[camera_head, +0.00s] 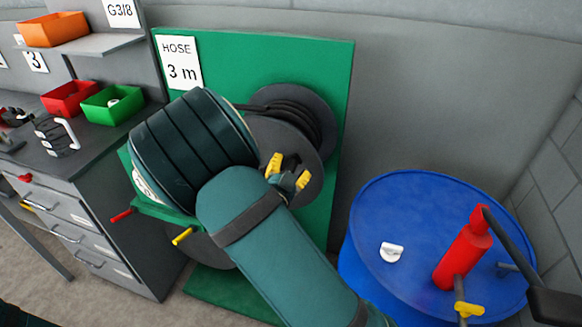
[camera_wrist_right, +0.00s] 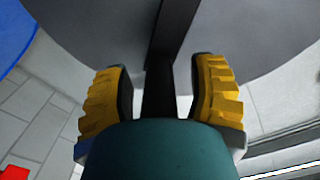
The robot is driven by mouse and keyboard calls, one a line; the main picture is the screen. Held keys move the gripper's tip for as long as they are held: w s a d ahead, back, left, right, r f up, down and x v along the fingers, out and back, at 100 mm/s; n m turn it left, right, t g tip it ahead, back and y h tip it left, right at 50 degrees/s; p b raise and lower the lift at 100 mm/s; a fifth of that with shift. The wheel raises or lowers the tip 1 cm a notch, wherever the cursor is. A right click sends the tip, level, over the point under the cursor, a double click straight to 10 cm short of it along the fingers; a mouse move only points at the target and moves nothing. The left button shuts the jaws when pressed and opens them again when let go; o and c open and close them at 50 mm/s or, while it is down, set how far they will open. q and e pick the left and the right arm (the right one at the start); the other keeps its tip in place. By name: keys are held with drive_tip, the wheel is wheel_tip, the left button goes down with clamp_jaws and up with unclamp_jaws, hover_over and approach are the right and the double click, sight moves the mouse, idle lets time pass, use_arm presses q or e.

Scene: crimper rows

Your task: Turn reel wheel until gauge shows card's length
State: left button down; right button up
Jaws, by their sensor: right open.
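The card (camera_head: 181,64) reads "HOSE 3 m" and hangs at the top left of the green board (camera_head: 255,55). The reel (camera_head: 303,100), with black hose wound on it, is mounted on that board. Its grey wheel (camera_head: 312,165) is partly hidden by my right arm. My right gripper (camera_head: 287,172), with yellow finger pads, is open in front of the wheel. In the right wrist view, a dark bar (camera_wrist_right: 172,45) runs down between the open fingers (camera_wrist_right: 160,95), with the grey wheel (camera_wrist_right: 240,40) behind. I cannot make out the gauge. My left gripper is out of view.
A blue drum (camera_head: 400,210) with a red pump (camera_head: 463,255) stands at the right. A red handle (camera_head: 121,216) and a yellow handle (camera_head: 182,236) stick out below my arm. A grey workbench (camera_head: 115,160) with red and green bins is at the left.

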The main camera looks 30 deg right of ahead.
drive_tip(key=v, duration=1.1)
drive_tip(key=shift+s+a, duration=0.2)
